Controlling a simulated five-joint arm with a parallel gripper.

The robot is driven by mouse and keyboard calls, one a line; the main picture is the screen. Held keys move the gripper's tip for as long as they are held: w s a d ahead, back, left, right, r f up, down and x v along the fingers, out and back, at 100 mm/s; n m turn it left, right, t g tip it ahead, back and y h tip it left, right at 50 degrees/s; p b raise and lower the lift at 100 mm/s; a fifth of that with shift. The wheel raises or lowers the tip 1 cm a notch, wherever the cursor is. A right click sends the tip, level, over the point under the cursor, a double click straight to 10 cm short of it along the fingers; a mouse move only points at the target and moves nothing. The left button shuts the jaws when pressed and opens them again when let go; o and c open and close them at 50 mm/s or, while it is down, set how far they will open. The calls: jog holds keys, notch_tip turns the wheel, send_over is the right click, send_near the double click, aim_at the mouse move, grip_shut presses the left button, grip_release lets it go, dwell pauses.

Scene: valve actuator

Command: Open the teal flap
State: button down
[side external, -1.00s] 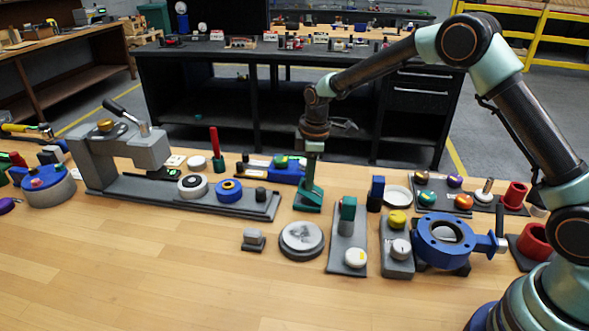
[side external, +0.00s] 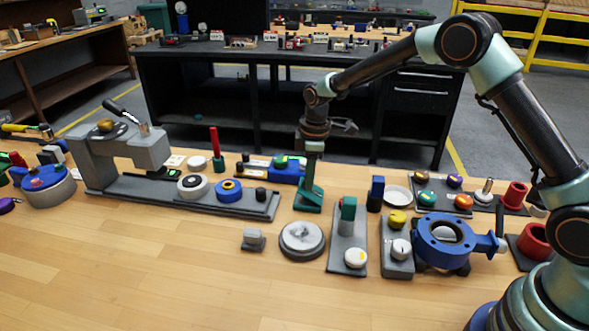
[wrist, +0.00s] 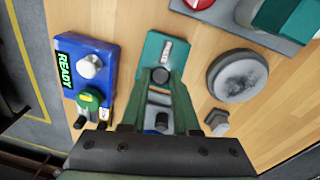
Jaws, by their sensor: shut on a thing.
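In the side view the teal piece (side external: 308,200) stands at the back of the table, directly under my gripper (side external: 309,183). In the wrist view my gripper's green fingers (wrist: 160,86) come together at the knob and are shut on it. The fingers cover the near part of the teal piece. How far the flap is tilted is too small to tell.
A blue box with a READY display (wrist: 88,70) stands close on one side. A round grey disc (side external: 302,240) and a small grey block (side external: 253,240) lie in front. A grey plate with a white knob (side external: 348,258) stands to the right.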

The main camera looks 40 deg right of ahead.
jog(key=shift+s+a, duration=0.1)
jog(key=shift+s, duration=0.15)
jog(key=shift+s+d+r+t, duration=0.3)
jog(key=shift+s+d+t, duration=0.05)
jog(key=shift+t, duration=0.25)
jog(key=shift+s+d+r, duration=0.15)
jog(key=shift+s+d, duration=0.3)
jog(key=shift+d, duration=0.15)
jog(key=shift+s+d, duration=0.65)
jog(key=shift+d, duration=0.05)
jog(key=c, duration=0.7)
grip_release()
jog(key=shift+o, duration=0.2)
jog(key=shift+w, duration=0.1)
